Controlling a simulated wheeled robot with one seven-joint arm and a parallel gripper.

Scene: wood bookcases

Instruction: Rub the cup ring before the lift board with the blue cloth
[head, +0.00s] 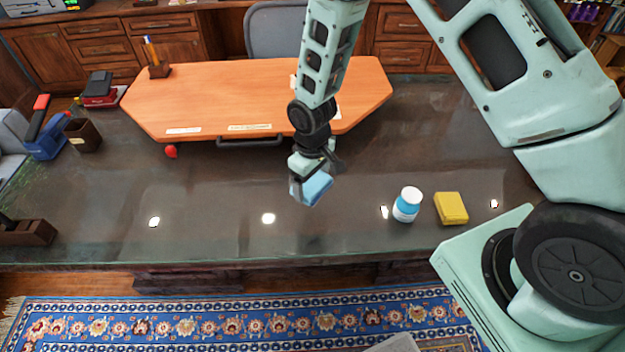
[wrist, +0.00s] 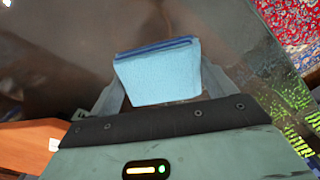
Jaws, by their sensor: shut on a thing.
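My gripper (head: 312,170) is shut on a folded light blue cloth (head: 317,188), which hangs below the fingers over the dark counter in front of the orange board. The cloth also fills the middle of the wrist view (wrist: 157,72), between the two finger sides. The lift board (head: 226,92) is a wide orange panel with clipped corners, a dark handle and pale labels along its front edge. I cannot make out a cup ring on the counter; bright glare spots show there, and the cloth and arm hide part of the surface. I cannot tell whether the cloth touches the counter.
A white-capped blue bottle (head: 407,205) and a yellow block (head: 451,208) stand on the counter (head: 215,188) to the right. A red ball (head: 171,151) lies by the board's front left. A blue holder (head: 47,142) and a brown cup (head: 83,134) are at left. The front middle is clear.

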